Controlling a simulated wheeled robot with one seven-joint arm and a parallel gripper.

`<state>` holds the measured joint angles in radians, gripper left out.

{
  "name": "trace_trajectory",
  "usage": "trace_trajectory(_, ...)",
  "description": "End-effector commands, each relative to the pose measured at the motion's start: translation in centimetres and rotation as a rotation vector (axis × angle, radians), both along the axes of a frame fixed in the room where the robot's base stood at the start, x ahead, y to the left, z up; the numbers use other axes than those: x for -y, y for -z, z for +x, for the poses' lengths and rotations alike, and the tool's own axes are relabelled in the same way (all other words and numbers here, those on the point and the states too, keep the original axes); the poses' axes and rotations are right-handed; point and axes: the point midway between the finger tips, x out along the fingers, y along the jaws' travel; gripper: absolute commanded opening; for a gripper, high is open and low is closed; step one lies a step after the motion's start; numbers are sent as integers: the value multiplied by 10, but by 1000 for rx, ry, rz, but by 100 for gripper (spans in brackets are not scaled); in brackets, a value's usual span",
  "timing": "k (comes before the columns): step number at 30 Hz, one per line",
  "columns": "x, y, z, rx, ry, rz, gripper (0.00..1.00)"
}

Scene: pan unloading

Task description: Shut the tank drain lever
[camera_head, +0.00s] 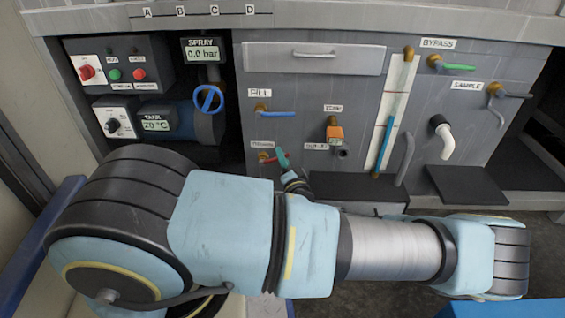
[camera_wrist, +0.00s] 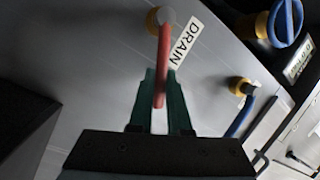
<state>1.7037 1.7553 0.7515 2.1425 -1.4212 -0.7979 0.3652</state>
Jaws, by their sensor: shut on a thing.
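The tank drain lever is a red handle (camera_wrist: 162,60) on a brass pivot, beside a white DRAIN label (camera_wrist: 185,43) in the wrist view. My gripper (camera_wrist: 160,88) has its two green fingers on either side of the handle's free end and is shut on it. The handle runs straight from the pivot down between the fingers. In the head view, the red handle (camera_head: 269,159) shows small on the lower left of the grey panel, with my gripper (camera_head: 283,160) at its right end. My arm hides the area below it.
The blue FILL lever (camera_head: 280,114) is above the drain lever. A blue handwheel (camera_head: 208,99) is to its upper left. An orange-handled valve (camera_head: 335,132), a sight tube (camera_head: 384,147) and a white spout (camera_head: 443,138) are to the right. A dark ledge (camera_head: 345,190) juts out below.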

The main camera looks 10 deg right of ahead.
Motion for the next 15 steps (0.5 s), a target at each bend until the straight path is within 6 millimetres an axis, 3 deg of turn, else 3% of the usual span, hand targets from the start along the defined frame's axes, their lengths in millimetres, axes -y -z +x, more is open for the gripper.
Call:
trace_trajectory(1,0,12,-1,7,-1,34,0)
trace_trajectory(15,4,30,-2,67,0,364,0)
